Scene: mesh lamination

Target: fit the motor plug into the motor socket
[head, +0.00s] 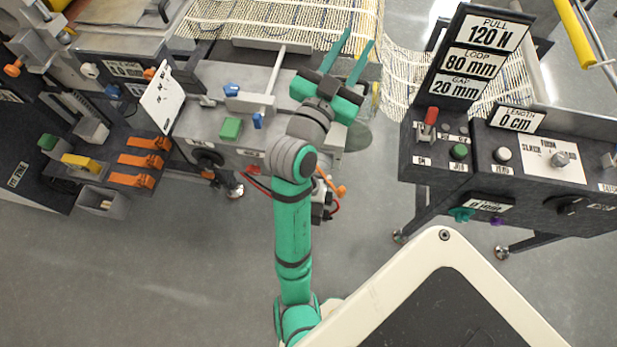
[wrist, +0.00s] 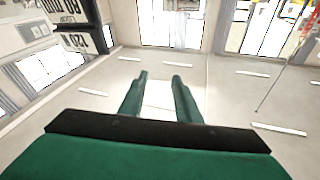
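My gripper (head: 359,38) is raised over the right part of the grey machine bench (head: 205,108). Its two green fingers are apart with nothing between them; the wrist view also shows the gripper (wrist: 160,76) open and empty, facing far floor and walls. A red cable (head: 258,186) hangs at the bench's front, partly behind my arm. A small dark and white unit (head: 320,211) with red cable beside it shows just right of my arm. I cannot tell which part is the motor plug or the motor socket; neither shows clearly.
A control console (head: 480,155) with knobs, a red-handled lever (head: 428,121) and a tall sign (head: 474,52) stands at the right. A pale mesh web (head: 285,22) runs behind the bench. Orange clips (head: 140,160) are at the left. Open floor lies in front.

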